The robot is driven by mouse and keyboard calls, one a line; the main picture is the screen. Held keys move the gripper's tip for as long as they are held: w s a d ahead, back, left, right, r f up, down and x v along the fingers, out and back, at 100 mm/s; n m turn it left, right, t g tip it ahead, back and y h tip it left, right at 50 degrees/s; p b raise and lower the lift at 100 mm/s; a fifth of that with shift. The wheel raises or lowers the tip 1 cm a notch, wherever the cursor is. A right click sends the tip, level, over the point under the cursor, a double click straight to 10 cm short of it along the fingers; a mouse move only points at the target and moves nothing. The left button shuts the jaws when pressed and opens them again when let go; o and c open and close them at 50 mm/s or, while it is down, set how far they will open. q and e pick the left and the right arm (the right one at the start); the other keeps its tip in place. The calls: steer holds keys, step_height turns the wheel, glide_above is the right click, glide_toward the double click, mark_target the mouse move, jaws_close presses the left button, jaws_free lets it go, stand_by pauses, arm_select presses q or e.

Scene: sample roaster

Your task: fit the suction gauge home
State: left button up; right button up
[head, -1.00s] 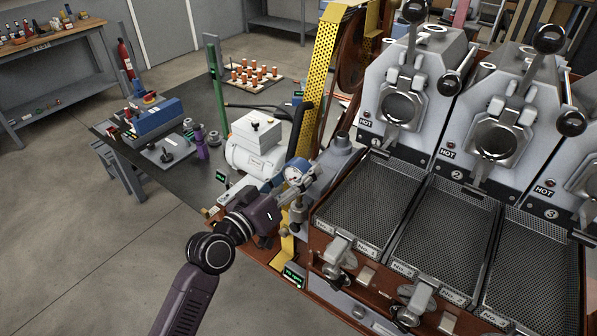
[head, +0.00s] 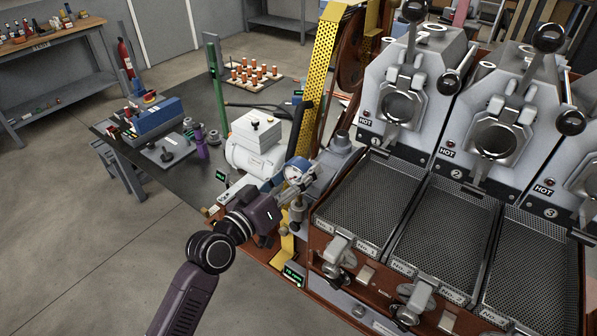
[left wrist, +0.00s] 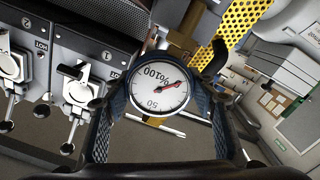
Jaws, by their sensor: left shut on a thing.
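The suction gauge (head: 297,173) has a round white face, a blue rim and a red needle. It also shows close up in the left wrist view (left wrist: 159,86), between the two dark finger pads. My left gripper (head: 288,185) is shut on the gauge, beside the front left corner of the roaster. My right gripper is not in view.
The roaster's perforated trays (head: 371,210) and barrels marked HOT (head: 400,106) fill the right. A yellow perforated guard (head: 322,75) rises behind the gauge. A white pump (head: 254,146) and a blue vise-like tool (head: 158,117) stand on the dark bench. The floor at left is clear.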

arm_select(q)
steer(key=shift+f+b, duration=0.9)
steer(key=shift+f, duration=0.05)
stand_by(0.5)
steer(key=shift+f+b, duration=1.15)
steer(key=shift+f, duration=0.2)
steer(key=o, duration=1.3)
steer(key=v, duration=1.2)
